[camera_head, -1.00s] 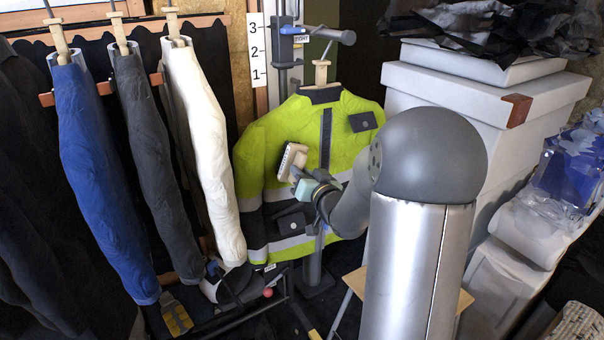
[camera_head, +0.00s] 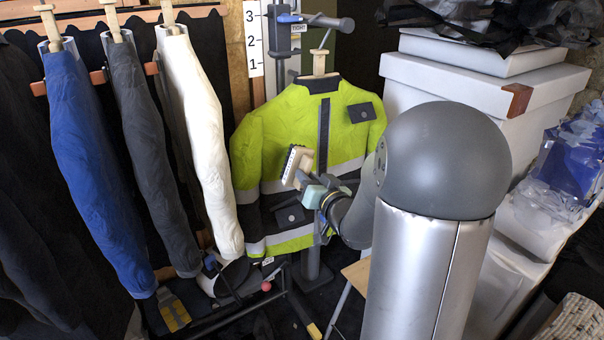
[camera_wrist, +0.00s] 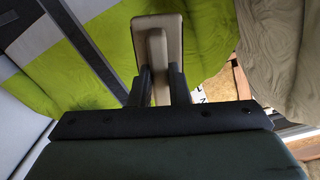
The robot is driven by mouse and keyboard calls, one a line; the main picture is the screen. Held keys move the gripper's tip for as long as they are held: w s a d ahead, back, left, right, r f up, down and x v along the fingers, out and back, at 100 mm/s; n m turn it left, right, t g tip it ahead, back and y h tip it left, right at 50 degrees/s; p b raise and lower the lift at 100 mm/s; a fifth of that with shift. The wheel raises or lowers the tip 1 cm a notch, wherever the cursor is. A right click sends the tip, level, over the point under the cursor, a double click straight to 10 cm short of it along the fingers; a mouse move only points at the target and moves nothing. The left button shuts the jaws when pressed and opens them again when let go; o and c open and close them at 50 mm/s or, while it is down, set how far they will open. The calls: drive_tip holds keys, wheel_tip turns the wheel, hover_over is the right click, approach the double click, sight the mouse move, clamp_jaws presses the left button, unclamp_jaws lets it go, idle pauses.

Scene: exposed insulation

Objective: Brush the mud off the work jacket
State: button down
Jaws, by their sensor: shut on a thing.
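The work jacket (camera_head: 292,128) is yellow-green with dark panels and pale reflective bands, and hangs upright on a stand in the middle of the head view. It also fills much of the wrist view (camera_wrist: 95,60). I cannot make out clear mud on it.
Blue (camera_head: 95,170), grey (camera_head: 150,150) and white (camera_head: 203,130) garments hang on a rack at the left. White boxes (camera_head: 445,105) are stacked at the right. A stand with clamps (camera_head: 285,35) rises behind the jacket. Low equipment (camera_head: 235,285) lies below.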

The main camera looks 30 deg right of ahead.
drive_tip(key=shift+s, duration=0.55)
drive_tip(key=s, duration=0.3)
idle(0.6)
